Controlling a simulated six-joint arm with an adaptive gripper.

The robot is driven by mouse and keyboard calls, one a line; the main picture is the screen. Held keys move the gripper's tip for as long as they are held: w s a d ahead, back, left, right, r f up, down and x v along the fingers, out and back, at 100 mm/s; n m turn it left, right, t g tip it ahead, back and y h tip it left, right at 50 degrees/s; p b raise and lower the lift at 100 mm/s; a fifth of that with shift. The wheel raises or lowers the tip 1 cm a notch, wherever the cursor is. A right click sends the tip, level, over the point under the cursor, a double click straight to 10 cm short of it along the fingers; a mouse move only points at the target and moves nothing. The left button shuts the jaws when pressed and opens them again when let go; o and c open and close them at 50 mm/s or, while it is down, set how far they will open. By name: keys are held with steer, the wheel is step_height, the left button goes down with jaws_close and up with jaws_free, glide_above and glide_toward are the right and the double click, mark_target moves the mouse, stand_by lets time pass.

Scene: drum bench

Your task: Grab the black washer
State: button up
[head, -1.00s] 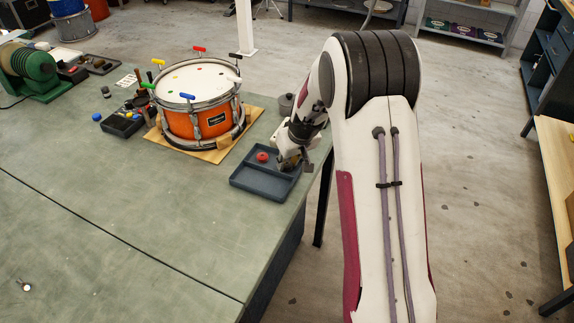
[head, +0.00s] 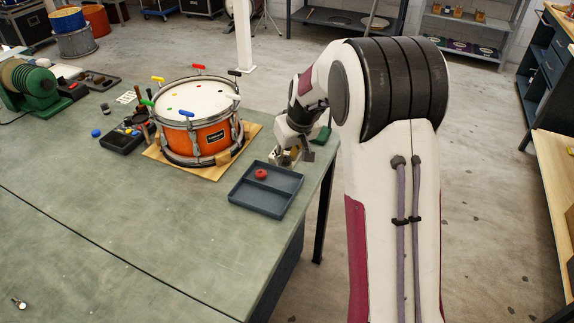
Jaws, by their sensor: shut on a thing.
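The blue-grey tray (head: 262,206) lies near the right edge of the green bench, with a divider across it. A red washer (head: 261,174) sits in its far compartment. My gripper (head: 290,160) is just beyond the tray's far edge, beside the drum, pointing down. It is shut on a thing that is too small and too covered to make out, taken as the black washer. No black washer shows in the tray.
An orange drum (head: 198,125) with coloured tuning keys stands on a wooden board (head: 160,158) left of my gripper. A dark green item (head: 322,136) lies behind my gripper at the bench edge. A dark parts tray (head: 122,140) is farther left.

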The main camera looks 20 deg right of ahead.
steer(key=shift+r, duration=0.6)
